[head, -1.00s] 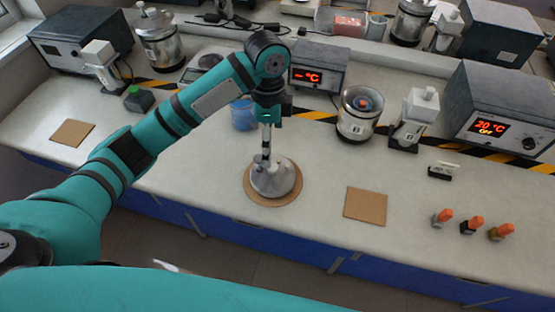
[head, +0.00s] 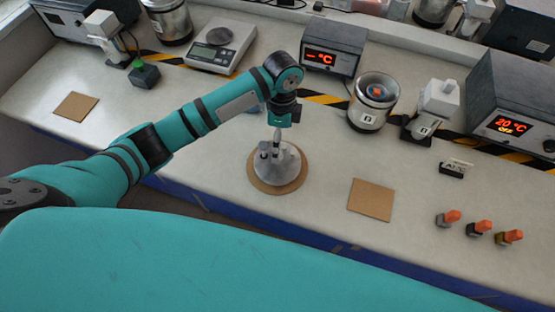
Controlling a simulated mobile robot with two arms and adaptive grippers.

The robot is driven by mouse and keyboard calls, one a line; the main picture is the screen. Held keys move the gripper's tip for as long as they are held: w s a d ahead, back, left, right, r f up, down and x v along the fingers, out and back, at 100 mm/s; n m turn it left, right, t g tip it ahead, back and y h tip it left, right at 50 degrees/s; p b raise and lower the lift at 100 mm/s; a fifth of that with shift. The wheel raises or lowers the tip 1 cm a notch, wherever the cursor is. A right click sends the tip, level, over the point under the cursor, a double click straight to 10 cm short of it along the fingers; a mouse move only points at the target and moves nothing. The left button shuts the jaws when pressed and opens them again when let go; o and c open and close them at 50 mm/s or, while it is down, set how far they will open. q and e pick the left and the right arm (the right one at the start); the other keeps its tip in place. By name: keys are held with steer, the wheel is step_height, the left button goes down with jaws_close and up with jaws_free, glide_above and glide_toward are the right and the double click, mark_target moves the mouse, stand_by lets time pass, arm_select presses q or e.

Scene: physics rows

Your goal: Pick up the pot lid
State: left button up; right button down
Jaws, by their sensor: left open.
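The pot lid (head: 284,168) is a round grey metal disc with a raised middle. It lies on a round cork mat (head: 268,186) near the front edge of the bench. My left arm comes in from the left, and its gripper (head: 276,150) points down right over the middle of the lid. The gripper is open. The fingers hide the lid's knob, and I cannot tell whether they touch it. My right gripper is out of view.
An open metal pot (head: 373,104) marked B stands behind to the right, beside a white-topped device (head: 436,103). A square cork mat (head: 371,199) and several orange-topped items (head: 480,228) lie to the right. A scale (head: 220,47) stands behind left.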

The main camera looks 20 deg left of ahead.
arm_select(q)
steer(key=shift+f, duration=0.2)
steer(key=shift+s+f, duration=0.15)
steer(key=shift+f, duration=0.15)
step_height(320, 180, down, 4)
steer(key=shift+s+a+r+p, duration=0.1)
steer(key=shift+s+r+p, duration=0.05)
steer(key=shift+p, duration=0.65)
steer(key=shift+f, duration=0.4)
steer(key=c, duration=1.3)
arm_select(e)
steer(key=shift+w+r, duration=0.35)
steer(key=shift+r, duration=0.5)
